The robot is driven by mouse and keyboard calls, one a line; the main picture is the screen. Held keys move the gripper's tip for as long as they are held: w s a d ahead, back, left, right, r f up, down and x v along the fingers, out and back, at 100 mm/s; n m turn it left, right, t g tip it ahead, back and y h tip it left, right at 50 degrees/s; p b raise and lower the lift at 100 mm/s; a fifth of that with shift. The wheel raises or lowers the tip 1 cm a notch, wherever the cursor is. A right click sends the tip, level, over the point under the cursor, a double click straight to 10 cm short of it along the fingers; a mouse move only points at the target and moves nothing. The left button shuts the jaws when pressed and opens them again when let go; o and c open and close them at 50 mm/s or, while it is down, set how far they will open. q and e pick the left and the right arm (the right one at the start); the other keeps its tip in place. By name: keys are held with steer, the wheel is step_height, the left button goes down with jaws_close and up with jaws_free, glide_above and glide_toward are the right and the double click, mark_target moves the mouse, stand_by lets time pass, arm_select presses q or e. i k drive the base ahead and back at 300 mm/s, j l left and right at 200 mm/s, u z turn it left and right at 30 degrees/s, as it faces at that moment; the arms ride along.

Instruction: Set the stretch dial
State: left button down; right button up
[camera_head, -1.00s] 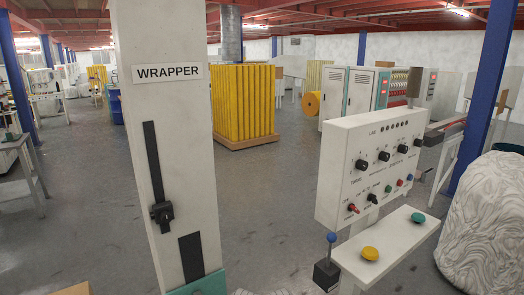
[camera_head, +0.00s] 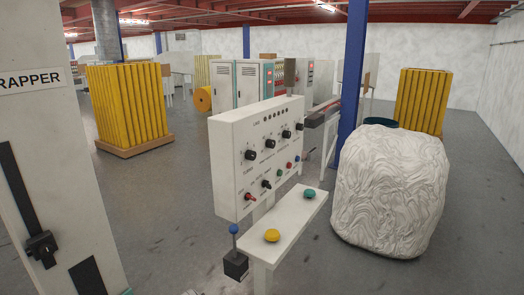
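The dial labels are too small to read, so I cannot tell which is the stretch dial. Lower on the face are a red switch (camera_head: 248,196) and small coloured buttons. Neither of my grippers is in view.
The wrapper column (camera_head: 50,130) stands left. A white wrapped bale (camera_head: 390,195) and a blue post (camera_head: 350,90) stand right. Grey floor lies between.

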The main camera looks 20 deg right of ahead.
mark_target(286, 133)
steer(key=i+l+z, duration=0.1)
steer(key=l, duration=0.35)
steer(key=i+l, duration=0.15)
steer(key=l, duration=0.25)
steer(key=i+l+z, duration=0.15)
steer(key=l, duration=0.3)
steer(key=i+l+z, duration=0.1)
steer(key=l, duration=0.3)
steer(key=i+l+z, duration=0.1)
steer(key=i+l, duration=0.15)
steer(key=l, duration=0.15)
steer(key=i+l, duration=0.2)
steer(key=l, duration=0.15)
steer(key=i+l+z, duration=0.15)
steer(key=l, duration=0.25)
